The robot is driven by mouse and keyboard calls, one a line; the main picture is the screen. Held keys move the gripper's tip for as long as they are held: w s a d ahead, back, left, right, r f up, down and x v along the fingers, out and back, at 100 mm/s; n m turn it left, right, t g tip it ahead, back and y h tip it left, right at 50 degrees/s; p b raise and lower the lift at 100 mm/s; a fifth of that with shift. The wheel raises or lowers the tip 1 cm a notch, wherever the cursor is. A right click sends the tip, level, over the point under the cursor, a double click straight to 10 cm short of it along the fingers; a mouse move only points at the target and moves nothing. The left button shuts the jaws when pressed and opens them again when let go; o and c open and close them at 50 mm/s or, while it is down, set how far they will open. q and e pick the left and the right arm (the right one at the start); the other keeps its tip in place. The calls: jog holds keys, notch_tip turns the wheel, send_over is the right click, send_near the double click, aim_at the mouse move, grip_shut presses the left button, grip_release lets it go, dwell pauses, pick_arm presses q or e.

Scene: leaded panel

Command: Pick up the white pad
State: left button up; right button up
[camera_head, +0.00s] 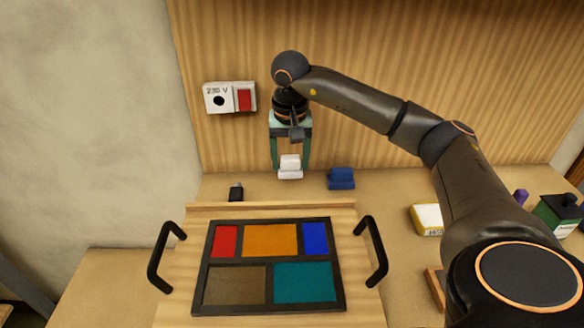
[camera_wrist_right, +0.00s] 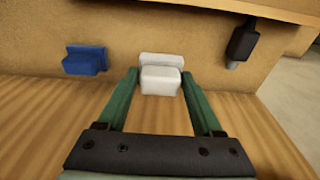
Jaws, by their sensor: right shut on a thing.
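The white pad (camera_head: 289,171) is a small white block with a raised grip, at the back of the bench near the wooden wall. My right gripper (camera_head: 290,166) points down with its green fingers on either side of the pad, shut on it. In the right wrist view the white pad (camera_wrist_right: 160,80) sits between the two fingertips. I cannot tell whether it still touches the bench. My left gripper is not in view.
A blue pad (camera_head: 341,178) lies right of the white one. A black plug-like item (camera_head: 236,192) is to the left. In front is a wooden board with black handles (camera_head: 376,250) and a leaded colour panel (camera_head: 269,264). A socket box (camera_head: 230,98) is on the wall.

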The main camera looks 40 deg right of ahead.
jog(key=s+a+r, duration=0.7)
jog(key=a, duration=0.2)
jog(key=shift+a+r, duration=0.25)
jog(key=shift+s, duration=0.1)
jog(key=o, duration=0.9)
jog(key=shift+c, duration=0.2)
jog(key=c, duration=0.7)
